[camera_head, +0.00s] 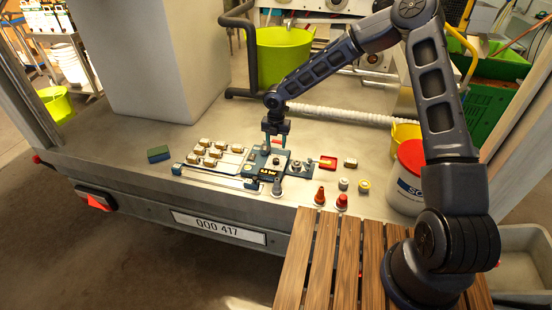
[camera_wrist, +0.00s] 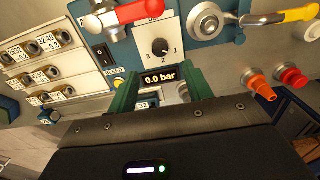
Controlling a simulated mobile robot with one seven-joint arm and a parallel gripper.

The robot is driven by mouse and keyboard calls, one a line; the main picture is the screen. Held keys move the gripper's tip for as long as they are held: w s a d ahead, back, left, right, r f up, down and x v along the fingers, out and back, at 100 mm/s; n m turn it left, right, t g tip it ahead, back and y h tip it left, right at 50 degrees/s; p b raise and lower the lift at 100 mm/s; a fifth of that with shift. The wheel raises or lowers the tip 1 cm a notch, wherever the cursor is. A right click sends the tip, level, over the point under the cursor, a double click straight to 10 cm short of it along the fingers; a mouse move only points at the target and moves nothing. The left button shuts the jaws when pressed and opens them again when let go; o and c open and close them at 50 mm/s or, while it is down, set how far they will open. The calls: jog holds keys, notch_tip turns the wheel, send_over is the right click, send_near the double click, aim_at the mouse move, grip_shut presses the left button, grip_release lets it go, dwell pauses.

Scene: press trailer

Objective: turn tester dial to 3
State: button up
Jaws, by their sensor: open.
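The tester (camera_head: 267,166) is a blue box on the trailer bed, with a display (camera_wrist: 160,79) reading 0.0 bar. Its dial (camera_wrist: 160,46) is a small black knob on a white plate marked 1, 2 and 3. I cannot tell surely which number its pointer faces. My gripper (camera_head: 276,140) is open and empty above the tester, with green fingers. In the wrist view the fingertips (camera_wrist: 164,80) frame the display, and the dial shows beyond them, clear of both. In the head view the dial is too small to make out.
A red lever (camera_wrist: 125,17) and a yellow-handled valve (camera_wrist: 270,18) flank the dial. A black switch (camera_wrist: 103,54) and rows of labelled fittings (camera_wrist: 40,60) lie left. Orange (camera_wrist: 260,85) and red (camera_wrist: 291,77) caps stand right. A white bucket (camera_head: 407,180) stands near my arm.

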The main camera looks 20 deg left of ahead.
aim_at(276, 160)
notch_tip(276, 160, down, 9)
jog(key=shift+f, duration=0.1)
dwell(0.3)
jog(key=shift+c, duration=0.4)
jog(key=c, duration=0.9)
